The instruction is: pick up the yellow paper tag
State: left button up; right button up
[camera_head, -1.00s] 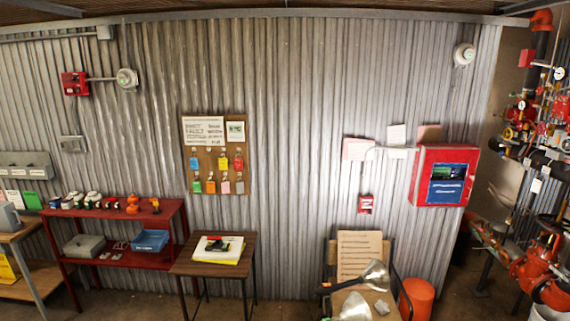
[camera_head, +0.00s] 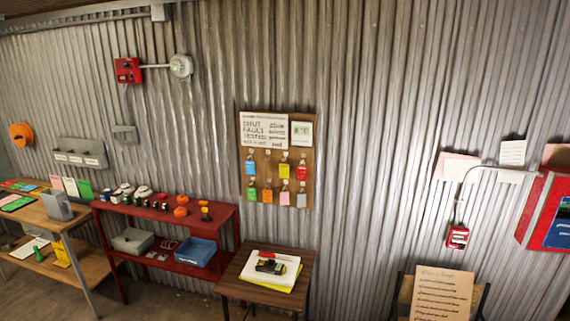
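The yellow paper tag (camera_head: 284,170) hangs in the upper row of a brown tag board (camera_head: 274,174) on the corrugated metal wall. A blue tag (camera_head: 250,167) hangs to its left, and a red tag (camera_head: 301,172) hangs just to its right. Below are a green tag (camera_head: 251,195), an orange tag (camera_head: 267,196), a pink tag (camera_head: 284,197) and a pale grey tag (camera_head: 301,200). Neither of my grippers shows in the head view.
A small wooden table (camera_head: 238,284) with papers and a dark device stands below the board. A red shelf (camera_head: 222,222) with a blue bin (camera_head: 195,251) is to its left. A wooden workbench (camera_head: 36,218) is at far left. A chair with a paper sheet (camera_head: 441,294) is at right.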

aim_at(284, 169)
jog(key=i, duration=0.55)
jog(key=z, duration=2.35)
jog(key=k, duration=1.4)
jog(key=u, duration=1.8)
jog(key=i, duration=1)
jog(key=u, duration=0.05)
